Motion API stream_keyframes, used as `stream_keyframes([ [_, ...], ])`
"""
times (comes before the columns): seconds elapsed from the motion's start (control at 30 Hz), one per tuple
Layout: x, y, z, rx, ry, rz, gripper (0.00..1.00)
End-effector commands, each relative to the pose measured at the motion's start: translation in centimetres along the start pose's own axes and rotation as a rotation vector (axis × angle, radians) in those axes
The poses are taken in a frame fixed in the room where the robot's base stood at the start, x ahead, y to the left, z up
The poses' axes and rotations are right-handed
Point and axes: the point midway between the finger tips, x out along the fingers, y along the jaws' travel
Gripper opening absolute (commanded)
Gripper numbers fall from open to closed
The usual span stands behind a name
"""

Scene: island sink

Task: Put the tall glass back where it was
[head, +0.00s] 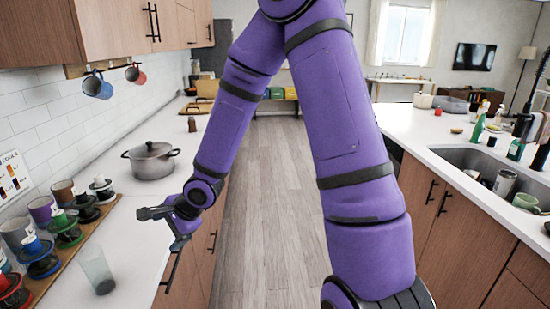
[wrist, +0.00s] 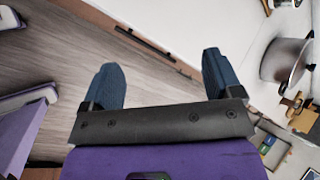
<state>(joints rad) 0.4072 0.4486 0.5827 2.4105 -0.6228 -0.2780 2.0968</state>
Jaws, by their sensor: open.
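A tall clear glass (head: 97,270) stands upright on the left counter, near its front edge at the lower left of the head view. My gripper (head: 161,228) is at the edge of the left counter, to the right of the glass and farther from the camera. It is apart from the glass and empty. In the wrist view my gripper (wrist: 161,80) shows its two blue fingers spread wide with nothing between them. The glass is not visible in the wrist view.
A wooden board (head: 62,257) with several cups and stacked coloured items lies left of the glass. A lidded pot (head: 151,160) stands farther back on the left counter; it also shows in the wrist view (wrist: 284,60). The right island has a sink (head: 470,160) holding dishes. The floor between is clear.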

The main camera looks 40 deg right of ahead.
Motion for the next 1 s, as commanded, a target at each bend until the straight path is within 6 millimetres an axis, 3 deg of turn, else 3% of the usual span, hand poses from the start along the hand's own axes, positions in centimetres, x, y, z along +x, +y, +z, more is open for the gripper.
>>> stream_keyframes([
  [0.3,-9.7,-1.7,-1.8,-0.474,0.308,0.11,0.85],
  [0.53,-17.6,-1.6,-1.4,-0.738,0.438,0.228,0.85],
  [0.77,-25.3,0.2,0.2,-0.959,0.477,0.343,0.85],
  [1.0,-32.3,3.8,2.7,-1.181,0.413,0.42,0.85],
])
